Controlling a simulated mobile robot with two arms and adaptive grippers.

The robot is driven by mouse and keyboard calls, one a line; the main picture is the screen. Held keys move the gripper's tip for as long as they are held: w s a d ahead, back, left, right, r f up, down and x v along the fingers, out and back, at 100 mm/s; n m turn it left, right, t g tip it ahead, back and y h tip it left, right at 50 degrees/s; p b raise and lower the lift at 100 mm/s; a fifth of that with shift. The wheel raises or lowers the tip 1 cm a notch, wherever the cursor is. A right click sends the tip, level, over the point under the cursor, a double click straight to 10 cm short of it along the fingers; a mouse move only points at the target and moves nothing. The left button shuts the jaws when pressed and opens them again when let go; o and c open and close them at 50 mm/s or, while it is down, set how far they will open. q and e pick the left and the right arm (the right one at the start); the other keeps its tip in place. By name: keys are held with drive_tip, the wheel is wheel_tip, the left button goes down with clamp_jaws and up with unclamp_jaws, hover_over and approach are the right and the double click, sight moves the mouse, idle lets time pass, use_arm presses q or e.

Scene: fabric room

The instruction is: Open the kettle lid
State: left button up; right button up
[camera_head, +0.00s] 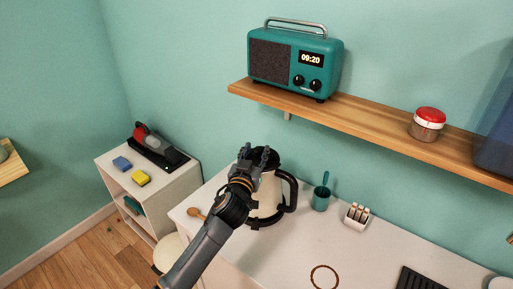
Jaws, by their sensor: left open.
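The kettle (267,199) stands on the white counter. It has a cream body, a black handle (290,190) on its right side and a black top. My left gripper (260,154) is at the top of the kettle, its fingers at the black lid (271,160). The gripper and arm cover the kettle's left side and much of the lid. The lid looks down on the kettle, though its exact position is hard to tell. Whether the fingers touch it cannot be told. My right gripper does not show.
Right of the kettle on the counter (290,245) are a teal cup (320,199) and a small white holder (356,216). A brown ring (323,277) lies in front. A wooden shelf (370,116) above carries a teal radio (292,62) and a red-lidded jar (427,124).

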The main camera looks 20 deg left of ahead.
use_arm(q)
drive_tip(key=shift+w, duration=0.55)
clamp_jaws()
